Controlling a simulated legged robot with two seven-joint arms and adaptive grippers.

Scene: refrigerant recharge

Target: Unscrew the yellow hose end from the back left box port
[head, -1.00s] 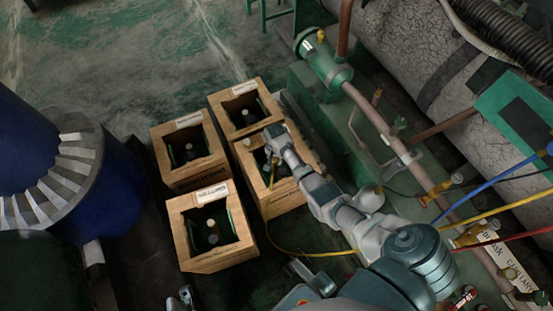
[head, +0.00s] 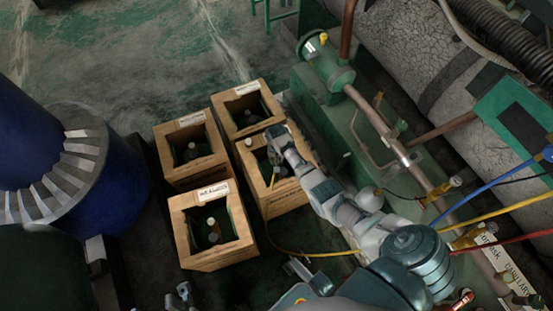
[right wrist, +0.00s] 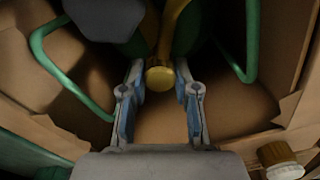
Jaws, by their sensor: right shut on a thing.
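The yellow hose (head: 292,251) runs from the right side into the lower right one of the wooden boxes (head: 291,200). In the right wrist view its yellow end (right wrist: 160,77) sits between the fingertips of my right gripper (right wrist: 160,85), inside the box. My right gripper also shows in the head view (head: 272,166), reaching down into that box and shut on the hose end. The port under the hose end is hidden. A grey part that looks like my left gripper (head: 181,297) shows at the bottom edge; its finger state is unclear.
The other wooden boxes, upper left (head: 170,136), upper right (head: 229,103) and lower left (head: 208,263), hold bottles. Green pipework (head: 328,67) stands to the right. Blue (head: 490,186) and red (head: 500,242) hoses lie at far right. A blue drum (head: 128,190) is at left.

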